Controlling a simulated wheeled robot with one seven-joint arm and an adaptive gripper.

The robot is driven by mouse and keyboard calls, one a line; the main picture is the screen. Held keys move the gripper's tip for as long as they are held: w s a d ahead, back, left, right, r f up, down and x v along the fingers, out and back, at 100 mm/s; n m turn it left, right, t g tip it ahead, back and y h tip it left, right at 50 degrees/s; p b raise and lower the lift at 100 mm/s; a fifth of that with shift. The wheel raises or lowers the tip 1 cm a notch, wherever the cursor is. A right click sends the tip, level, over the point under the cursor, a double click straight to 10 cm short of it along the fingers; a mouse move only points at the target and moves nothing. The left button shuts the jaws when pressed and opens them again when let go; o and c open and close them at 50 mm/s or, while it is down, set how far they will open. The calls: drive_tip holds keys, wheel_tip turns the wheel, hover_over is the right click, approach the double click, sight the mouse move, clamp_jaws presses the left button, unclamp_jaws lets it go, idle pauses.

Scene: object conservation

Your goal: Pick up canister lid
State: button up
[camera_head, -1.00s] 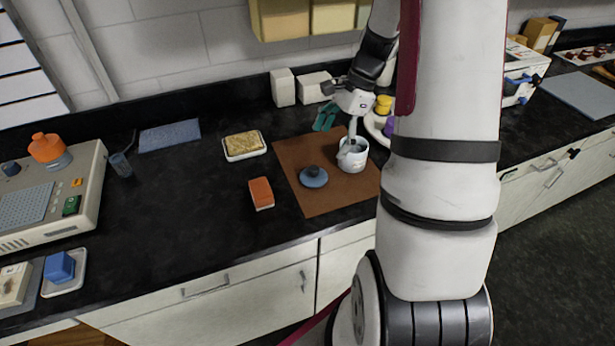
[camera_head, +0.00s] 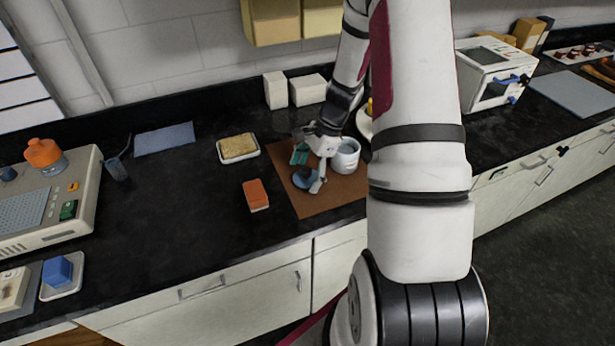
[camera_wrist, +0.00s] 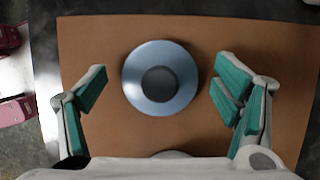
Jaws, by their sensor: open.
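The canister lid (camera_wrist: 140,92) is a round blue-grey disc with a dark knob, lying on a brown mat (camera_wrist: 105,35). In the head view the lid (camera_head: 300,181) is partly hidden by my gripper (camera_head: 309,172). The white canister (camera_head: 345,160) stands on the mat just right of the lid. In the wrist view my gripper (camera_wrist: 158,95) is open, with teal-padded fingers on either side of the lid. The lid lies between them with a gap on both sides, and nothing is held.
An orange block (camera_head: 256,195) lies left of the mat. A tray with a yellow sponge-like slab (camera_head: 238,147) is behind it. White boxes (camera_head: 291,91) stand at the wall.

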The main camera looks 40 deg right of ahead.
drive_tip(key=c, duration=1.2)
drive_tip(key=shift+r, duration=0.1)
drive_tip(key=shift+c, duration=0.2)
